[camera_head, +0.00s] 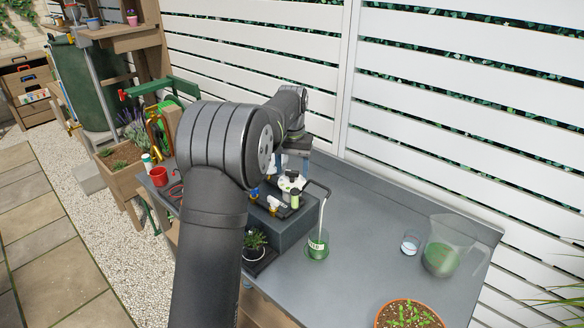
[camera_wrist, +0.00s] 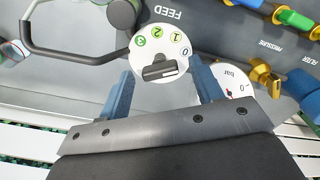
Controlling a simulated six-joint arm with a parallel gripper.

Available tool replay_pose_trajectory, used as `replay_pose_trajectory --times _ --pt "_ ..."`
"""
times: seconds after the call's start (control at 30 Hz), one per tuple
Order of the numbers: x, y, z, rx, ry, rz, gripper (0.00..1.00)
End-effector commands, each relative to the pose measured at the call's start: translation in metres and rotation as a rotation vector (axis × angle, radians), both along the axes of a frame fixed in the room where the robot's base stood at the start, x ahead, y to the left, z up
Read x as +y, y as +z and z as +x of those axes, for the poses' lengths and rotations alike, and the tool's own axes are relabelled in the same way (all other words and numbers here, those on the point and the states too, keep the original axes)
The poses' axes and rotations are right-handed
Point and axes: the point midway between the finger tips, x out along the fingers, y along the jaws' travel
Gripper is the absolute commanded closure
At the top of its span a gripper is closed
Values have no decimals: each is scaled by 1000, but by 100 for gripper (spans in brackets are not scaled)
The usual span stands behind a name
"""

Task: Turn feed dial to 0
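The feed dial (camera_wrist: 160,50) is a white disc on a grey panel in the wrist view, with the upside-down word FEED above it. It bears the marks 3, 2, 1 and 0 along its upper edge, 3 at the left and 0 at the right. Its dark bar-shaped knob (camera_wrist: 160,70) lies nearly level, its right end a little below the 0. My gripper (camera_wrist: 162,76) is open, with a blue finger on each side of the knob and gaps visible. In the head view my arm hides most of the gripper.
A pressure gauge (camera_wrist: 235,82) sits close by the right finger. A black looped handle (camera_wrist: 70,55), brass valve (camera_wrist: 262,77) and coloured knobs surround the dial. On the bench stand a green-filled jug (camera_head: 442,250), a small glass (camera_head: 409,244) and a seedling pot (camera_head: 408,314).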

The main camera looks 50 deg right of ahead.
Motion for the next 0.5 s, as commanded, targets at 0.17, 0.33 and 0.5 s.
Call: replay_pose_trajectory --times 0.17,0.33,0.5 --pt "0 0 0 0 1 1 40" --pt "0 15 0 -1 1 -2 40" --pt "-1 51 0 -2 1 -3 40"
